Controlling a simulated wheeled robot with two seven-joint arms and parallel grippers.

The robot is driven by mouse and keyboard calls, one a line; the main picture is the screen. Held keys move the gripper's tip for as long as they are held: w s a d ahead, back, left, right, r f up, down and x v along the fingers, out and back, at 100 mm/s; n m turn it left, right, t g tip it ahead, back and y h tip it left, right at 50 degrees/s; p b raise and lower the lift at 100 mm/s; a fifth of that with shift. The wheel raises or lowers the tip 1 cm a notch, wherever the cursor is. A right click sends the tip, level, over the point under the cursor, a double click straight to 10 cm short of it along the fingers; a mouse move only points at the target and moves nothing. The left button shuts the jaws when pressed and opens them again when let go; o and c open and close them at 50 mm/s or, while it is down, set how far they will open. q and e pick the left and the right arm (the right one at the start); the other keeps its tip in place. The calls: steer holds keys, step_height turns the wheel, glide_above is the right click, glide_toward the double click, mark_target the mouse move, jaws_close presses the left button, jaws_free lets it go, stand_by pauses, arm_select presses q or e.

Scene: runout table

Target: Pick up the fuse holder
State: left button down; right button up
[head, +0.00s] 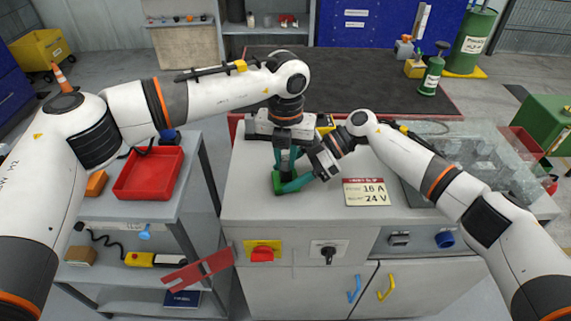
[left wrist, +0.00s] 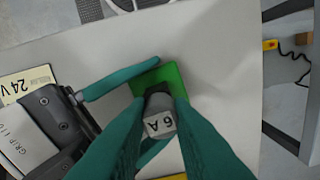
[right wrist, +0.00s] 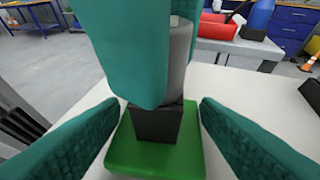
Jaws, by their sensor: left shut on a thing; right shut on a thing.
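The fuse holder has a green base (head: 278,183) (right wrist: 155,160) under a black block (right wrist: 156,122). It stands upright near the front of the grey cabinet top. A grey cylindrical fuse, its end marked "6 A" in the left wrist view (left wrist: 161,124), sits above the black block. My left gripper (head: 286,163) comes from above, shut on the grey fuse; its teal fingers partly hide it. My right gripper (head: 296,184) comes in low from the right, its teal fingers on either side of the green base, shut on it. In the left wrist view one right finger (left wrist: 120,78) reaches the base edge.
A sign (head: 366,192) reading "16 A 24 V" lies right of the holder. A transparent cover (head: 470,160) is farther right, a dark mat (head: 370,85) behind. A red tray (head: 148,174) stands on a side cart at left. Free cabinet top lies left of the holder.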

mark_target(285, 158)
steer(key=shift+f, duration=0.15)
steer(key=o, duration=0.8)
arm_select(q)
step_height(285, 158, up, 10)
arm_select(e)
steer(key=shift+o, duration=0.2)
